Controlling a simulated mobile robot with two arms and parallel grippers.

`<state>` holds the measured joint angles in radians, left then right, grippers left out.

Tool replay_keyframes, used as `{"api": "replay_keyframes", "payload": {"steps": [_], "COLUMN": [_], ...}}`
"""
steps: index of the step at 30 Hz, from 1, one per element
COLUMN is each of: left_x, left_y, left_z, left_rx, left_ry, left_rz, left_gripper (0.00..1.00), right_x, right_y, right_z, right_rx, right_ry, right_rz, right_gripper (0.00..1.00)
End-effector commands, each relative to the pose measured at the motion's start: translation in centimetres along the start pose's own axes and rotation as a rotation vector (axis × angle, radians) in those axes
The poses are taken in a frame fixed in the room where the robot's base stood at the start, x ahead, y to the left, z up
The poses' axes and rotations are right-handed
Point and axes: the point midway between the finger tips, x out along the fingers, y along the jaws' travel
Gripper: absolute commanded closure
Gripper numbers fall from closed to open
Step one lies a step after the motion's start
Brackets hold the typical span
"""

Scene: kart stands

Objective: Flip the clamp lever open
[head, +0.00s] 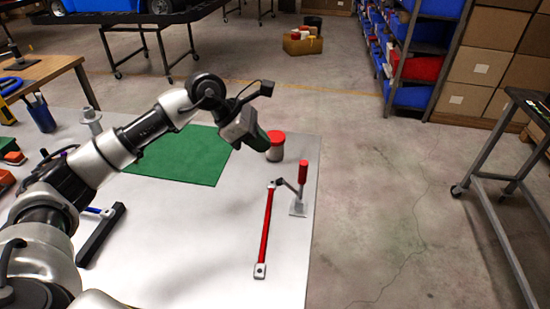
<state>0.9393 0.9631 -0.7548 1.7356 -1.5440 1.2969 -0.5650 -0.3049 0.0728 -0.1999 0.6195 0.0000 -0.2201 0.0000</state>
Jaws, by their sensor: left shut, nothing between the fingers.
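The toggle clamp (297,207) stands near the right edge of the white table, on a small pale base plate. Its lever has a red handle (303,171) that points upright. A dark clamp arm reaches left from it to the far end of a red bar (266,228); I cannot tell whether it touches the bar. My left gripper (257,138) is shut and empty, held above the table, up and left of the lever and apart from it. My right gripper is out of view.
A red-lidded jar (275,147) stands just beyond the clamp, close to my left gripper in the picture. A green mat (182,154) lies behind my left arm. A black bar (101,236) lies at the left. The white table (205,240) is bare around the red bar.

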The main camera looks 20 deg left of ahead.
Motion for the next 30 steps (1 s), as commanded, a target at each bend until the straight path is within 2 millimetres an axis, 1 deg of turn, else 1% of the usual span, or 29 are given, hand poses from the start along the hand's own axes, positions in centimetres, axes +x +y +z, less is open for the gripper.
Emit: {"api": "replay_keyframes", "payload": {"steps": [1, 6, 10, 14, 20, 30], "left_x": [-1.0, -3.9, -5.2, -5.7, -5.7, -5.7], "left_y": [0.0, -0.1, -0.1, -0.1, -0.1, -0.1], "left_z": [0.0, 0.3, 0.5, 0.5, 0.6, 0.5], "left_rx": [0.003, 0.002, 0.002, 0.001, 0.001, 0.001], "left_ry": [-0.001, 0.000, -0.001, 0.000, 0.000, 0.000], "left_rz": [0.004, 0.001, 0.000, -0.001, -0.002, -0.002], "left_gripper": [1.00, 1.00, 1.00, 1.00, 1.00, 1.00], "right_x": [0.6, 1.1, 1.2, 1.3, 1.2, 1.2], "right_y": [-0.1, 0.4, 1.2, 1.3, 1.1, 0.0], "right_z": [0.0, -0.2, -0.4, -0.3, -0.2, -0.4], "right_rx": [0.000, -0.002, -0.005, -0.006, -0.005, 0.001], "right_ry": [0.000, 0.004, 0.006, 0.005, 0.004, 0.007], "right_rz": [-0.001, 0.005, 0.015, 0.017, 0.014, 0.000], "right_gripper": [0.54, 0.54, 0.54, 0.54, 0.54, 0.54]}}
